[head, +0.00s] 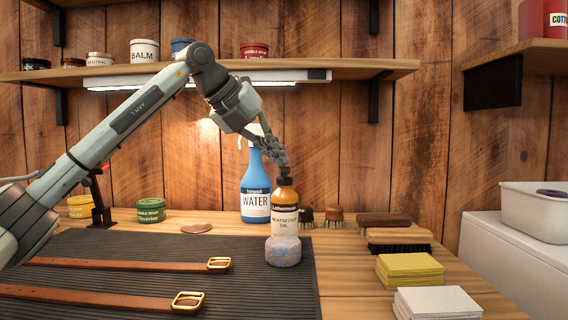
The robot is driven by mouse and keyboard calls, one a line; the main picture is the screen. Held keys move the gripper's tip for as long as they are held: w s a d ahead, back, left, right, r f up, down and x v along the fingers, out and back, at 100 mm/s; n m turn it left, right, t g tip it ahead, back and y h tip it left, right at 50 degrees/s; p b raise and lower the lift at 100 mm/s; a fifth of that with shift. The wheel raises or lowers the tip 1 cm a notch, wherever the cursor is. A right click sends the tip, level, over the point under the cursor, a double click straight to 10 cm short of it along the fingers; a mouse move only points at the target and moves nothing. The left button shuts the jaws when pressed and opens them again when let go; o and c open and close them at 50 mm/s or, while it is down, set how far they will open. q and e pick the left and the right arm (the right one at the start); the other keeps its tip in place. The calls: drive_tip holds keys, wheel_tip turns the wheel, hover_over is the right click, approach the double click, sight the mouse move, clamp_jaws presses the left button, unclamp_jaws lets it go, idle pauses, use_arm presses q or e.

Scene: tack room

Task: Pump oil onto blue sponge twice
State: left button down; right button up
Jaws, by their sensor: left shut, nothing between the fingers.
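An amber bottle labelled neatsfoot oil (286,219) stands upright near the right edge of the dark mat, with a dark pump top. A round, speckled blue-and-pink sponge (283,252) sits on the mat directly in front of it and hides the bottle's base. My left gripper (284,172) points down with closed fingers at the top of the bottle's pump. Its fingertips overlap the pump head in the picture; I cannot tell for sure whether they press on it. My right gripper is not in view.
A blue water spray bottle (255,188) stands just behind. Brushes (398,239) and stacks of yellow (409,269) and white (437,303) cloths or pads lie to the right. Leather straps (110,265) with buckles lie on the ribbed mat (130,282). A shelf (345,68) with tins hangs above.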

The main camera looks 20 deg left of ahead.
use_arm(q)
drive_tip(key=shift+f, duration=0.65)
drive_tip(key=shift+w+r+p, duration=0.1)
drive_tip(key=shift+r+p, duration=0.15)
drive_tip(key=shift+p, duration=0.15)
wheel_tip(320, 180, up, 6)
drive_tip(key=p, duration=0.5)
drive_tip(key=shift+r, duration=0.2)
idle(1.6)
